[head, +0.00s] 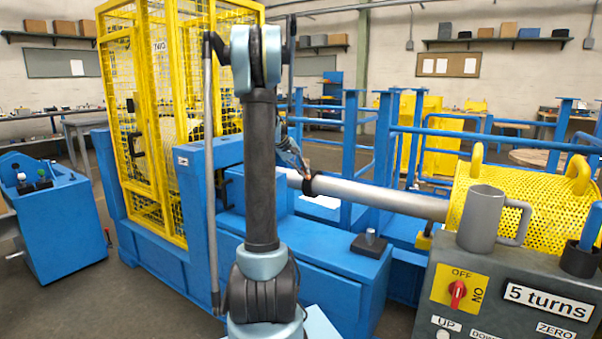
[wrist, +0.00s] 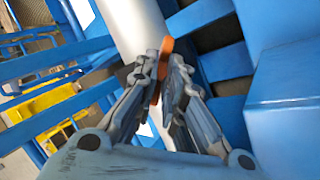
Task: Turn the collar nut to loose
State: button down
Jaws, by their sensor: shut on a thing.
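The collar nut (head: 309,186) shows in the head view as a dark ring around the long grey shaft (head: 380,196). In the wrist view the pale shaft (wrist: 130,22) runs down from the top edge. An orange piece (wrist: 167,46) at the shaft's side sits between my fingertips. My gripper (wrist: 163,68) is shut on this orange piece, which appears to be part of the collar nut. In the head view my gripper (head: 303,168) is at the collar, partly behind my arm. The fingers hide much of the nut, and its turn position cannot be told.
A yellow mesh cage (head: 158,120) stands at left on the blue machine frame (head: 330,246). Blue railings (head: 350,150) stand behind the shaft.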

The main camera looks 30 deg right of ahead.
jog(key=shift+a+f+n+h, duration=0.15)
jog(key=shift+n+h, duration=0.25)
jog(key=shift+n, duration=0.65)
jog(key=shift+a+f+n+h, duration=0.1)
jog(key=shift+n+h, duration=0.3)
jog(key=shift+n, duration=0.7)
jog(key=shift+a+f+n+h, duration=0.15)
jog(key=shift+n+h, duration=0.25)
jog(key=shift+n, duration=0.65)
jog(key=c, duration=1.8)
grip_release()
jog(key=shift+o, duration=1)
jog(key=shift+d, duration=0.15)
jog(key=shift+r, duration=0.1)
